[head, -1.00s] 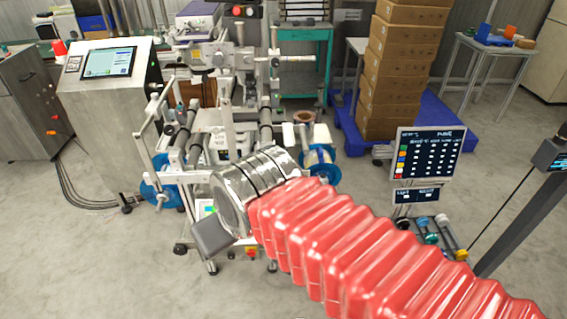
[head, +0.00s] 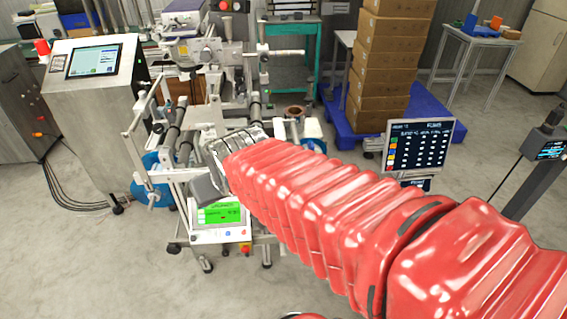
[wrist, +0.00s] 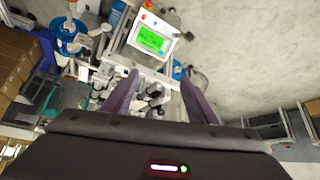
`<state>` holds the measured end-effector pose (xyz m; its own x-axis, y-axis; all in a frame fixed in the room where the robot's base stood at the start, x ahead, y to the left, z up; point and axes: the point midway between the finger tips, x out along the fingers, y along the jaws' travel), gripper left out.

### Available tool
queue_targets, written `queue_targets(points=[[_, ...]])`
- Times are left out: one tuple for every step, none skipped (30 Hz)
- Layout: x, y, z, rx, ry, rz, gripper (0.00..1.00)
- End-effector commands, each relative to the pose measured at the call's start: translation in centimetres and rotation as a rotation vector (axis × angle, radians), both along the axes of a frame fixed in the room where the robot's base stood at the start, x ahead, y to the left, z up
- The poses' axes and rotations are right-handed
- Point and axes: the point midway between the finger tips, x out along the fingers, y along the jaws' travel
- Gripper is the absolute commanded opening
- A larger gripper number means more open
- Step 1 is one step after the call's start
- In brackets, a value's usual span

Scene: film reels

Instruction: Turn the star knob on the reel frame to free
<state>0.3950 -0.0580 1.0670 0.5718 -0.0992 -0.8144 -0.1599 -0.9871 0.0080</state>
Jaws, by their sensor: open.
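The reel frame (head: 184,175) is a pale metal stand with rollers and blue reels, at centre left in the head view. I cannot pick out the star knob for certain. A small silver fitting (head: 153,200) shows at the hub of the left blue reel (head: 148,180), too small to tell its shape or setting. My gripper (wrist: 160,82) is open and empty in the wrist view, its two dark fingers spread over the frame's lower parts. In the head view my red-sleeved arm hides much of the frame's right side.
A green-lit control box (head: 220,212) with red and yellow buttons sits low on the frame. A grey console (head: 95,95) stands left. Stacked cartons (head: 385,65) on a blue pallet (head: 425,105) and a black display (head: 420,146) are right. The floor in front is clear.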

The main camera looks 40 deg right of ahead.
Motion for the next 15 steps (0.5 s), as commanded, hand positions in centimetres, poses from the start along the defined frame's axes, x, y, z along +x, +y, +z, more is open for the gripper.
queue_targets(points=[[1.2, -1.0, -0.6, -0.002, -0.010, -0.022, 0.53], [1.9, -1.6, -0.9, -0.003, -0.021, -0.034, 0.53], [2.8, -2.3, -1.2, -0.005, -0.035, -0.049, 0.53], [3.5, -2.9, -1.5, -0.006, -0.045, -0.060, 0.53], [4.1, -3.5, -1.8, -0.008, -0.056, -0.072, 0.53], [5.0, -4.2, -2.2, -0.009, -0.070, -0.087, 0.53], [5.6, -4.9, -2.4, -0.011, -0.081, -0.097, 0.53], [6.2, -5.5, -2.7, -0.013, -0.092, -0.107, 0.53], [7.0, -6.3, -3.2, -0.014, -0.105, -0.120, 0.53], [7.5, -6.9, -3.5, -0.016, -0.116, -0.131, 0.53], [8.1, -7.5, -3.9, -0.017, -0.127, -0.140, 0.53], [8.7, -8.4, -4.3, -0.019, -0.140, -0.154, 0.53], [9.2, -9.0, -4.7, -0.020, -0.151, -0.164, 0.53], [9.7, -9.6, -5.1, -0.021, -0.162, -0.173, 0.53], [10.3, -10.5, -5.6, -0.021, -0.176, -0.188, 0.53]])
